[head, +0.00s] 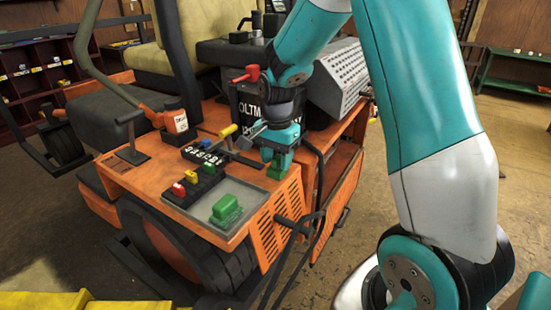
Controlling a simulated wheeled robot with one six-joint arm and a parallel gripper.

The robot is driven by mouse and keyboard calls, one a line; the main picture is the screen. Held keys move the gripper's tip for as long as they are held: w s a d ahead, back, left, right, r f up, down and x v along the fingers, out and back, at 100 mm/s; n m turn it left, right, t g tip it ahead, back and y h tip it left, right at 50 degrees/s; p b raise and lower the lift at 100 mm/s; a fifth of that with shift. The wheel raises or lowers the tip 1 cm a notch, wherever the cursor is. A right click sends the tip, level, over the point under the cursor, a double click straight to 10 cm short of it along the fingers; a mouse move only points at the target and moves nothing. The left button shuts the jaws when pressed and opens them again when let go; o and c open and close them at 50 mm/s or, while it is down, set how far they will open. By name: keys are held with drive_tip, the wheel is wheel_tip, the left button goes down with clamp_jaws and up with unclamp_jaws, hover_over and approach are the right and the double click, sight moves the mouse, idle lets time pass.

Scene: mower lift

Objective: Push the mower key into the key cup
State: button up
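An orange mower (150,185) fills the middle of the view. My gripper (277,168) points down over the right edge of its deck. A small dark green piece shows at its fingertips; I cannot tell whether it is gripped or behind them. I cannot single out the mower key or the key cup with certainty. A shallow grey tray (243,198) on the front deck holds a green block (226,208), apart from my gripper. Behind it, a black strip (200,186) carries small red (179,190), yellow (191,177) and green (209,167) pieces.
A black strip with white marks (206,155), a yellow-ended lever (228,131) and a labelled bottle (181,121) stand on the deck. A black box (262,108) and a perforated grey housing (340,78) rise behind my gripper. A yellow edge (85,303) crosses the lower left.

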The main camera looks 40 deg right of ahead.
drive_tip(key=shift+r, duration=0.55)
wheel_tip(320, 180, up, 16)
drive_tip(key=b, duration=0.2)
drive_tip(key=shift+r, duration=0.15)
drive_tip(key=s+a+f+n+y, duration=0.2)
drive_tip(key=s+a+f+n, duration=0.2)
drive_tip(key=s+a+n, duration=0.6)
drive_tip(key=s+a+f+n+y, duration=0.2)
drive_tip(key=s+a+f+n, duration=0.1)
drive_tip(key=s+a+n, duration=0.8)
drive_tip(key=shift+s+a+f, duration=0.35)
drive_tip(key=shift+s+a, duration=0.2)
drive_tip(key=shift+a, duration=0.25)
